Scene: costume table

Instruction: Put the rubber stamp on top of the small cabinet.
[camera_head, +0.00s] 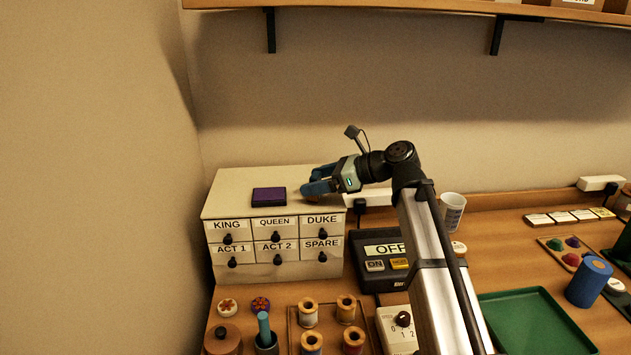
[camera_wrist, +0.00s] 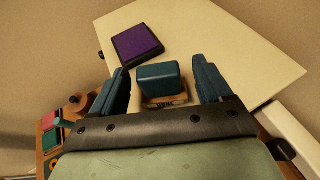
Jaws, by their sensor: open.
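The small cabinet (camera_head: 235,205) stands at the left against the wall, with labelled drawers and a flat cream top that also shows in the wrist view (camera_wrist: 235,50). The rubber stamp (camera_wrist: 160,80) has a blue-teal block handle and a wooden base with a label. It appears to stand on the cabinet top near its right side. My gripper (camera_head: 317,185) is low over that side of the top. In the wrist view its two blue fingers are open on either side of the stamp, with a gap on each side. In the head view the fingers mostly hide the stamp.
A purple ink pad (camera_head: 269,197) lies on the cabinet top, left of my gripper. A black box marked OFF (camera_head: 375,280) stands right of the cabinet. Spools (camera_head: 308,312) and small pots are in front. A white mug (camera_head: 452,212) and green tray (camera_head: 535,325) are farther right.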

